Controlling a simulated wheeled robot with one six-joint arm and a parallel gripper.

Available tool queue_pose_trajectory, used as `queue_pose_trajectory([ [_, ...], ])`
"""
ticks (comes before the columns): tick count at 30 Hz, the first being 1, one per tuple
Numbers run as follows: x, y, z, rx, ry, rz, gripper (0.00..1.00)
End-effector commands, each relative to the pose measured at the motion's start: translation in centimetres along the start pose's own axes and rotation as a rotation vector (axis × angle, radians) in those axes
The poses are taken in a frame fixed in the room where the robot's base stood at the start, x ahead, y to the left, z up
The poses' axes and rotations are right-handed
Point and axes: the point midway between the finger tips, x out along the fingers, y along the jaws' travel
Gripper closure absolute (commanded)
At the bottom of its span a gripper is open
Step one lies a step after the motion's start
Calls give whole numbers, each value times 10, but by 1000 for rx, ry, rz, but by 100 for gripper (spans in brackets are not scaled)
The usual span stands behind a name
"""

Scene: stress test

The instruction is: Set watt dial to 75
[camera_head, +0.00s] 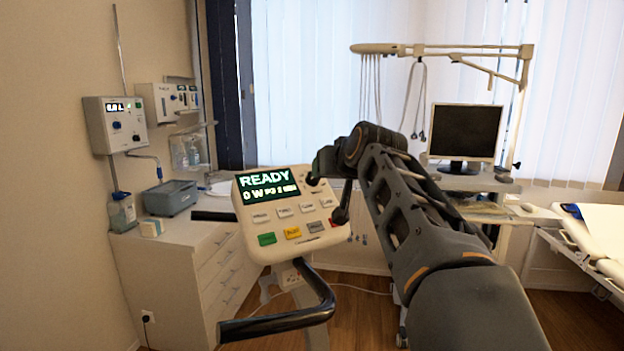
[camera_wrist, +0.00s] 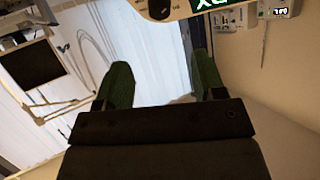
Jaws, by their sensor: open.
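The console (camera_head: 290,228) is a pale tilted panel on an ergometer. A dark round dial (camera_head: 313,180) sits at the panel's top right, partly hidden by my gripper (camera_head: 324,164). In the wrist view, the dial (camera_wrist: 158,9) shows at the top edge, beyond the fingertips and roughly between them. My gripper (camera_wrist: 161,60) is open, with its two green-dark fingers apart and nothing between them. I cannot tell from the head view whether a finger touches the dial.
Grey keys and coloured buttons (camera_head: 292,233) lie below the dial. Black handlebars (camera_head: 290,318) stick out in front of the console. A white cabinet (camera_head: 190,255) stands left, a monitor (camera_head: 466,132) on a desk behind, and a bed (camera_head: 590,240) at right.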

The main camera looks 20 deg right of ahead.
Motion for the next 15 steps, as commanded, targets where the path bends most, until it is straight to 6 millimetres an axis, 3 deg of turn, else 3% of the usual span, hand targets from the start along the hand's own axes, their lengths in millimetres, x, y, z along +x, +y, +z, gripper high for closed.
queue_pose_trajectory([
  [15, 92, 2, -3, 2, 0, 3, 37],
])
